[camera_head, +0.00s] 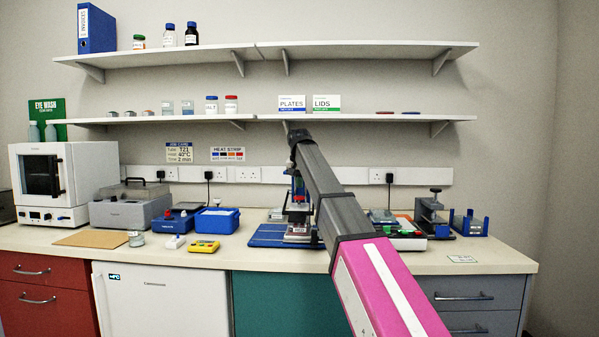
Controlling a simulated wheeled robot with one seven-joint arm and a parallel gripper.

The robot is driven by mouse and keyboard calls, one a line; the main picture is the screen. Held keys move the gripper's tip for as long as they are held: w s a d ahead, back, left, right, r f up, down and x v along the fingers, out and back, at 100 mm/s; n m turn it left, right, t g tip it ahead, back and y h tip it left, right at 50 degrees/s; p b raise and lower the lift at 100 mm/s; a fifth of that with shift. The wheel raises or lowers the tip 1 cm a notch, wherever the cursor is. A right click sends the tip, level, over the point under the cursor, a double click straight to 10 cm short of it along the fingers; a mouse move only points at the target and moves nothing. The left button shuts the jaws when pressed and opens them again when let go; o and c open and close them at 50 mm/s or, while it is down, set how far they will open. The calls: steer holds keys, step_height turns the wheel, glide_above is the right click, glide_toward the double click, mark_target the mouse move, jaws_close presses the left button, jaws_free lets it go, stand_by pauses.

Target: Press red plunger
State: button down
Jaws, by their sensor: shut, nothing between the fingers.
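My arm reaches from the lower right to above the bench and bends down at its far end. My gripper (293,170) points down there, small and partly hidden by the arm, and looks shut and empty. Below it an upright dark stand device (297,213) with blue and red parts stands on a blue mat (268,236). The gripper is over or just behind the top of this device; I cannot tell whether they touch. I cannot pick out the red plunger for certain, as the arm covers the device's right side.
Left on the bench are a white oven (75,180), a grey lidded box (130,207), a blue tub (217,220) and a yellow device (204,246). Right of my arm are a dark press (433,215) and a blue rack (471,224). Two shelves run above. The front right worktop is mostly clear.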

mark_target(300, 197)
steer(key=shift+f, duration=1.55)
steer(key=shift+s+f, duration=0.1)
steer(key=shift+f, duration=1.1)
steer(key=shift+r, duration=0.4)
steer(key=w+v, duration=0.1)
steer(key=v, duration=1.2)
steer(key=shift+r, duration=0.25)
